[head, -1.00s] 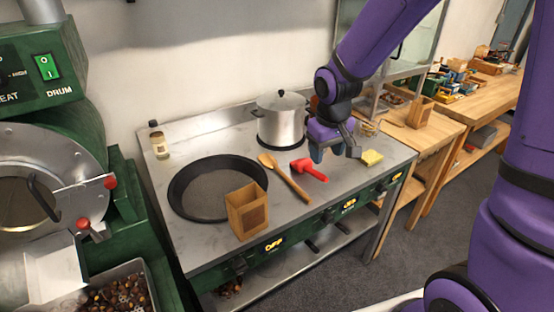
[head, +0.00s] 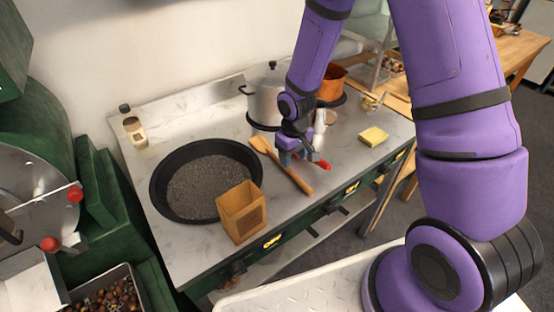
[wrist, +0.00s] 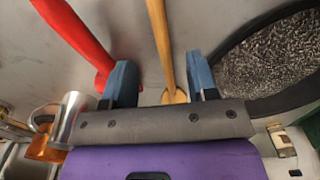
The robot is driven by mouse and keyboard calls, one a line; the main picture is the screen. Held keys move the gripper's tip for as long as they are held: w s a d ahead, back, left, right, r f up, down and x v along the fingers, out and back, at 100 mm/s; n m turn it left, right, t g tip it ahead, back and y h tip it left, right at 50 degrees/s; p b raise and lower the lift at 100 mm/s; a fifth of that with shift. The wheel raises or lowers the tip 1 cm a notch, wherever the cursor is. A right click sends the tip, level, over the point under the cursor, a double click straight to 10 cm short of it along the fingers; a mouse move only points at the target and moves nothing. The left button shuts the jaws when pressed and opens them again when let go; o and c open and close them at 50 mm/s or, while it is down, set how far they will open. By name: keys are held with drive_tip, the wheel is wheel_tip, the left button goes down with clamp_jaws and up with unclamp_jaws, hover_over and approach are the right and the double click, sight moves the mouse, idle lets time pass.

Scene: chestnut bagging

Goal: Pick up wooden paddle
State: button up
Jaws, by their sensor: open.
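The wooden paddle (head: 291,172) lies on the steel counter to the right of the black pan, its broad end toward the back and its handle toward the front edge. In the wrist view the paddle (wrist: 159,40) runs between my two blue fingers, with its broad end partly hidden by my gripper. My gripper (head: 302,158) is open above the paddle's middle; it also shows in the wrist view (wrist: 159,82). I cannot tell the exact height of the fingers over the counter. Nothing is held.
A red tool (wrist: 80,35) lies just beside the left finger in the wrist view. A steel pot (head: 263,100) stands behind. A yellow sponge (head: 373,136) is to the right.

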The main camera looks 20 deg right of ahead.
sight(293, 172)
drive_tip(key=shift+s+f, duration=0.15)
drive_tip(key=shift+f, duration=1.35)
drive_tip(key=shift+s+f, duration=0.15)
drive_tip(key=shift+f, duration=1.3)
drive_tip(key=shift+c, duration=0.4)
clamp_jaws()
